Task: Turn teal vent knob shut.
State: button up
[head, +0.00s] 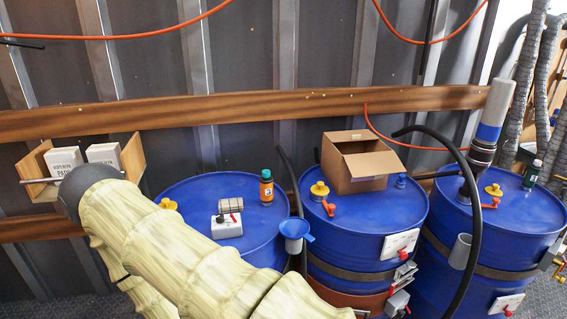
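No knob that is clearly teal shows in the head view. A small blue knob-like fitting (400,181) stands on the middle blue drum (335,245), right of the cardboard box; I cannot tell whether it is the vent knob. My arm, in a tan quilted sleeve, crosses the lower left and hides part of the left drum (190,187). My gripper is not visible, so its position relative to any knob does not show.
An open cardboard box (359,161), yellow cap (319,189) and orange lever valve (329,208) are on the middle drum. The left drum carries an orange bottle (266,187) and white device (227,226). A black hose (472,220) arches before the right drum (525,225).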

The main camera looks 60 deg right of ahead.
aim_at(265, 172)
jog(key=z, duration=0.75)
jog(key=i, duration=0.9)
jog(key=z, duration=0.8)
